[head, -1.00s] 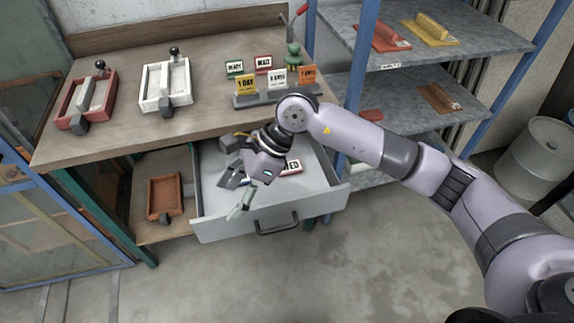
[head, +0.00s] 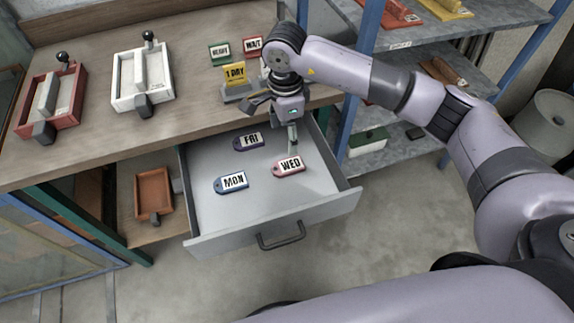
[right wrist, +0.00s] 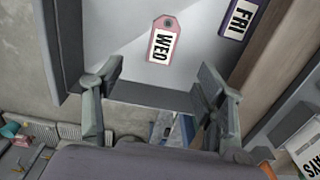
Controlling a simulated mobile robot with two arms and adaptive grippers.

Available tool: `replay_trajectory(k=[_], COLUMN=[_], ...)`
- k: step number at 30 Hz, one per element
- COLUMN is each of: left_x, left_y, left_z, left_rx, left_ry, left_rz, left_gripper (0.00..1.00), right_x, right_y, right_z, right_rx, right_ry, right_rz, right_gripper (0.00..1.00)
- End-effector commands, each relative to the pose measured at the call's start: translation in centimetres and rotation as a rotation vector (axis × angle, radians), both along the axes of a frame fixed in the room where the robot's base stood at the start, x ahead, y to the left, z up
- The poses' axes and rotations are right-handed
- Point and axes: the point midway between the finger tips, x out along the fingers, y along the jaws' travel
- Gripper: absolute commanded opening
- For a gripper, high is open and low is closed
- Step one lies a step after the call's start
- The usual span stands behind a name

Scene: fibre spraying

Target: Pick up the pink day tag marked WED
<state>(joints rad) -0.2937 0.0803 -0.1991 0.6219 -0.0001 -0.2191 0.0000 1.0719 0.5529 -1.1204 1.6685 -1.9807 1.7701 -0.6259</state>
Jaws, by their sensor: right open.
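The pink WED tag (head: 289,167) lies flat in the open grey drawer (head: 225,205), toward its right side. It also shows in the right wrist view (right wrist: 164,42), at top centre beyond the fingertips. The purple FRI tag (head: 248,141) lies behind it and the blue MON tag (head: 232,182) to its left. My right gripper (head: 275,125) is open and empty above the back right of the drawer, apart from the WED tag. In the right wrist view the open fingers (right wrist: 155,95) stand wide with nothing between them. My left gripper is not in view.
The drawer's front wall and handle (head: 281,236) stick out below the wooden bench. A blue-posted shelf (head: 356,90) stands close on the right.

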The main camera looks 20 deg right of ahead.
Motion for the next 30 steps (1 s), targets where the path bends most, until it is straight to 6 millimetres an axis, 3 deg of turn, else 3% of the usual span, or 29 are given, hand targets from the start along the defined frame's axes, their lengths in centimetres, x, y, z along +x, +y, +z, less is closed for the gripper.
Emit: replay_trajectory(k=[1,4,9,18,27,30], left_x=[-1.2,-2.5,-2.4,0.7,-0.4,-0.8], left_y=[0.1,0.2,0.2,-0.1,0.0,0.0], left_z=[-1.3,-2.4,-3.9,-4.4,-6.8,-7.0], left_rx=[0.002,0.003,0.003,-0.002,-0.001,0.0], left_ry=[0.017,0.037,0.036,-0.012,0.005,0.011], left_rz=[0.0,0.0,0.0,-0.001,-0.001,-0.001], left_gripper=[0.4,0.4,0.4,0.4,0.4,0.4], right_x=[-0.1,0.0,0.0,0.2,0.6,0.7], right_y=[0.0,0.1,0.1,0.1,0.1,0.1], right_z=[-1.9,-4.1,-7.1,-8.8,-13.1,-13.6], right_rx=[0.001,0.002,0.003,0.003,0.004,0.004], right_ry=[0.003,0.001,0.0,-0.001,0.001,-0.002], right_rz=[0.0,0.001,-0.001,0.001,0.0,0.0], right_gripper=[0.65,0.65,0.65,0.65,0.65,0.65])
